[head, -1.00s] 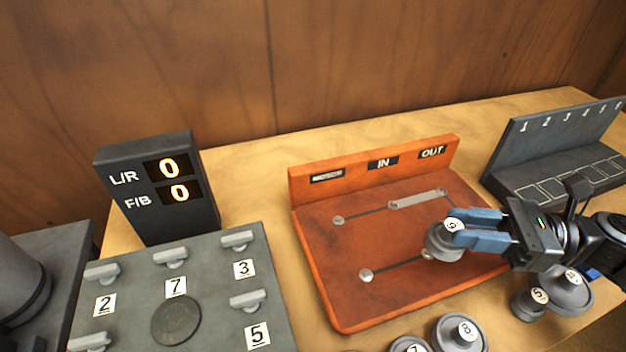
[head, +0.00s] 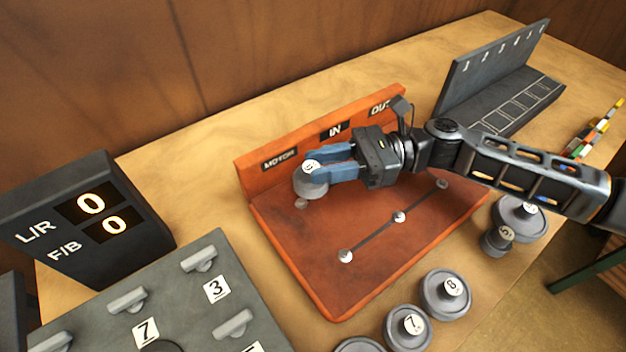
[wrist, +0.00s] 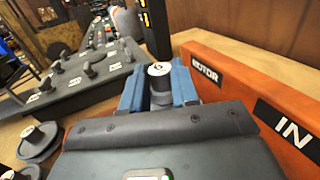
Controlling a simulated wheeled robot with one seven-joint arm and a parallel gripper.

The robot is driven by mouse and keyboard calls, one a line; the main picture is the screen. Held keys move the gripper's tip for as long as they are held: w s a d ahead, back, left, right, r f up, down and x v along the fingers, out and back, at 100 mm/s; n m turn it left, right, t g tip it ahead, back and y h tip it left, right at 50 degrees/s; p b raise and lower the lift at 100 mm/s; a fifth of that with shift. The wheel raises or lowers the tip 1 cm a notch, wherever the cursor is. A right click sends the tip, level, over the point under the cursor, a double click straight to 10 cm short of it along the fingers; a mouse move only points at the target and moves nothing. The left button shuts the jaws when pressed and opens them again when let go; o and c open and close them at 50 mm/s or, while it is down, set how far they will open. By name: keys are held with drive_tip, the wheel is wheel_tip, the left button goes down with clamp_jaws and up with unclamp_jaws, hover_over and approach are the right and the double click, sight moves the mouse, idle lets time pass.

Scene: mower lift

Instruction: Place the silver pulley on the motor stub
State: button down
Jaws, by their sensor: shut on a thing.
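My gripper (head: 325,167) is shut on the silver pulley (head: 309,186), gripping its narrow hub with the blue fingers. The pulley's hub top bears a numbered white label, seen also in the wrist view (wrist: 159,71). The pulley hangs roughly level over the back left of the orange board (head: 290,262), beside the MOTOR label (head: 279,160). A small grey stub (head: 301,204) shows just below the pulley's front edge, partly hidden by it. The pulley looks above the stub; I cannot tell whether they touch or line up exactly.
The board's orange back wall (head: 250,172) stands close behind my gripper. Several grey pulleys (head: 446,294) sit in front of the board. A dark display (head: 90,220) reads 0 and 0 at left. A numbered rack (head: 500,95) stands back right.

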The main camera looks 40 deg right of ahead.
sight(314, 186)
drive_tip(key=shift+w+a+f, duration=0.45)
drive_tip(key=shift+a+f, duration=0.05)
drive_tip(key=shift+a, duration=0.3)
drive_tip(key=shift+f, duration=0.25)
drive_tip(key=shift+a+f, duration=0.1)
drive_tip(key=shift+f, duration=1.75)
drive_tip(key=shift+f, duration=0.1)
drive_tip(key=c, duration=0.8)
unclamp_jaws()
drive_tip(key=shift+c, duration=0.2)
drive_tip(key=b+v, duration=0.2)
drive_tip(key=v, duration=1)
drive_tip(key=shift+b, duration=0.3)
